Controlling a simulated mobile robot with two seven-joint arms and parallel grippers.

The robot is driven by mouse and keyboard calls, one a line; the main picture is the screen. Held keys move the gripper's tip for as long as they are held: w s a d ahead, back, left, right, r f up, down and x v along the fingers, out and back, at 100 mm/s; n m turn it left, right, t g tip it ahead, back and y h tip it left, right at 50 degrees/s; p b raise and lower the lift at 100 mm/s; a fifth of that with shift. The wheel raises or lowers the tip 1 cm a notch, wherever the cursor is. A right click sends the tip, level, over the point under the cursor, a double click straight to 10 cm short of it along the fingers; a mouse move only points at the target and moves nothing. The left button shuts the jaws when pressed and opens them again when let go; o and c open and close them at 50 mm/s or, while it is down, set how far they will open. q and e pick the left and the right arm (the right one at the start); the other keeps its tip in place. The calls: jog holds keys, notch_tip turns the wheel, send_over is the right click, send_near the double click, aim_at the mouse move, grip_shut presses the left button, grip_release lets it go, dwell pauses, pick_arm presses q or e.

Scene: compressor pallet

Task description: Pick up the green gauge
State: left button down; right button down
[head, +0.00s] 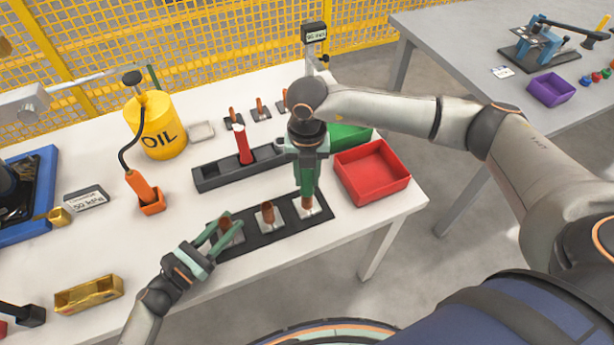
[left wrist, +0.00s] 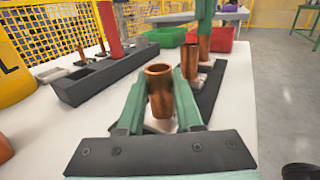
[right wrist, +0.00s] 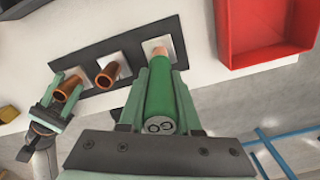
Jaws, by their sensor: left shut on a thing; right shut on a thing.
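The green gauge (head: 303,186) is a green cylinder held upright in my right gripper (head: 306,158). Its end face, marked "GO", shows in the right wrist view (right wrist: 161,118). Its lower end is over the right-hand copper tube (head: 307,204) on the dark strip (head: 262,238); I cannot tell whether it is inserted. My left gripper (head: 224,231) is shut on the left-hand copper tube (left wrist: 160,92), which stands between its fingers in the left wrist view. The middle copper tube (head: 267,212) stands free between the grippers.
A red gauge (head: 243,146) stands in a dark holder (head: 212,178) behind the strip. A red bin (head: 372,172) and green bin (head: 348,137) lie to the right. A yellow oil can (head: 157,128) stands back left.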

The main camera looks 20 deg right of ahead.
dwell(0.4)
notch_tip(320, 180, up, 10)
jog(key=shift+r, duration=0.1)
pick_arm(q)
jog(key=shift+c, duration=2.4)
grip_release()
jog(key=v, duration=1.2)
jog(key=shift+s, duration=0.1)
pick_arm(e)
jog(key=shift+s, duration=0.1)
